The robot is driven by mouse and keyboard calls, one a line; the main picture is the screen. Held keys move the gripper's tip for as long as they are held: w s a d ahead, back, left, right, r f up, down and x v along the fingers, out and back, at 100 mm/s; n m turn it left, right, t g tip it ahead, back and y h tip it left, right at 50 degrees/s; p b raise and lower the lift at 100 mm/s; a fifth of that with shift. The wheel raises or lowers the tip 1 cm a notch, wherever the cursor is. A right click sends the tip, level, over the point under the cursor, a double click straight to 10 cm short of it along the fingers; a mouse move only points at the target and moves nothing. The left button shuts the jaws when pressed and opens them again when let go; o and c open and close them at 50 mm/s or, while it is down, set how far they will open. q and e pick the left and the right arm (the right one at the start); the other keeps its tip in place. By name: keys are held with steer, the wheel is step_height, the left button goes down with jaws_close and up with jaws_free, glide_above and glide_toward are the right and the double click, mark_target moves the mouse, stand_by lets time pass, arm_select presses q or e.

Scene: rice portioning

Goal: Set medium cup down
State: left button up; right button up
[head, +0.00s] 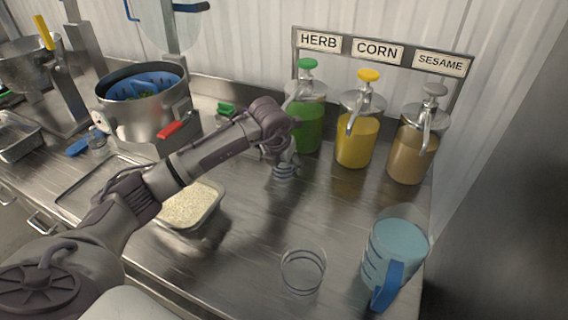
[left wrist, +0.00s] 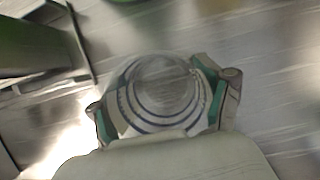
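My left gripper (head: 283,156) reaches across the counter to a spot in front of the green dispenser. It is shut on a clear cup with blue rings, which I take as the medium cup (head: 284,173). In the left wrist view the cup (left wrist: 163,92) sits between the two teal-padded fingers, one on each side, and its inside looks empty. The cup appears upright, low over or on the steel counter (head: 255,235); I cannot tell if its base touches. The gripper hides its upper part in the head view. My right gripper is not in view.
Another clear cup (head: 303,272) and a blue-handled pitcher (head: 396,250) stand at front right. Green, yellow (head: 354,140) and tan (head: 408,155) pump dispensers line the back. A rice container (head: 190,205) lies under my arm; a pot (head: 145,115) stands left. The counter's middle is clear.

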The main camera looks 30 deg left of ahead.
arm_select(q)
steer(key=shift+o, duration=1.2)
steer(key=shift+a, duration=0.1)
steer(key=shift+s+r, duration=0.1)
steer(key=shift+r, duration=0.15)
steer(key=s+b, duration=0.1)
steer(key=s, duration=0.2)
steer(key=s+b, duration=0.1)
steer(key=s, duration=0.3)
steer(key=s+b, duration=0.1)
steer(key=s, duration=0.3)
steer(key=shift+d+r+b, duration=0.25)
steer(key=shift+r+b, duration=0.15)
steer(key=shift+s+d+r, duration=0.1)
steer(key=shift+s, duration=0.6)
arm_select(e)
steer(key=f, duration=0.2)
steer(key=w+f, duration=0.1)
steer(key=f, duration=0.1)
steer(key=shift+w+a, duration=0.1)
